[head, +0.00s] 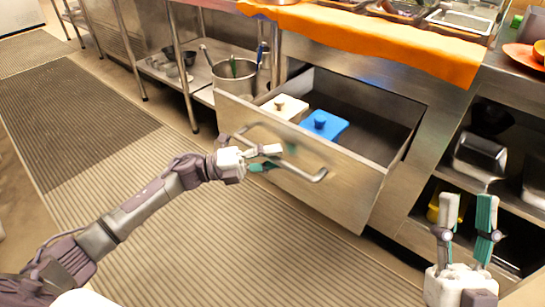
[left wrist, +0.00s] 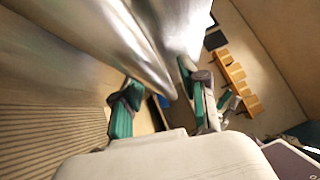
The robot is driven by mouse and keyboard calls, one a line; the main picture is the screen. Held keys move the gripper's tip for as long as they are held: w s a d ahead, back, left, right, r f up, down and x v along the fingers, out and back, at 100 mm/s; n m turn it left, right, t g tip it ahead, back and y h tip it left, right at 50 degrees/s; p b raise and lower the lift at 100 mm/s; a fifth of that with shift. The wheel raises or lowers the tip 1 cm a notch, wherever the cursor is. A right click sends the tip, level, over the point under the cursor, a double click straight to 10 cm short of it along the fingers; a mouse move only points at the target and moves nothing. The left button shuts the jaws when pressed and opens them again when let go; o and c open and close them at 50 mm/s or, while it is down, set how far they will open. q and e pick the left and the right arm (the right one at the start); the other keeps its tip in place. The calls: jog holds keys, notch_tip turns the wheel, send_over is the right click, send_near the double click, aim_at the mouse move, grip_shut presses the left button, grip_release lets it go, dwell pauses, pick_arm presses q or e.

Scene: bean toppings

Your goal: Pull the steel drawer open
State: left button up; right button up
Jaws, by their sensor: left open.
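The steel drawer (head: 330,183) stands pulled out under the counter in the head view, with its inside showing. Its bar handle (head: 313,176) runs across the front. A white-lidded container (head: 288,105) and a blue-lidded container (head: 322,127) sit in it. My left gripper (head: 268,158) is at the left part of the handle, with its fingers apart. In the left wrist view, shiny steel lies close in front of the spread fingers (left wrist: 160,103); whether they touch it I cannot tell. My right gripper (head: 468,210) is open and empty at the lower right.
An orange cloth (head: 370,45) hangs over the counter above the drawer. A steel pot (head: 235,78) with utensils stands on the low shelf at left. Open shelves with a metal pan (head: 480,156) are at right. The ribbed floor mat (head: 225,245) before the drawer is clear.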

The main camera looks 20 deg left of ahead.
pick_arm(q)
jog(key=v, duration=1.2)
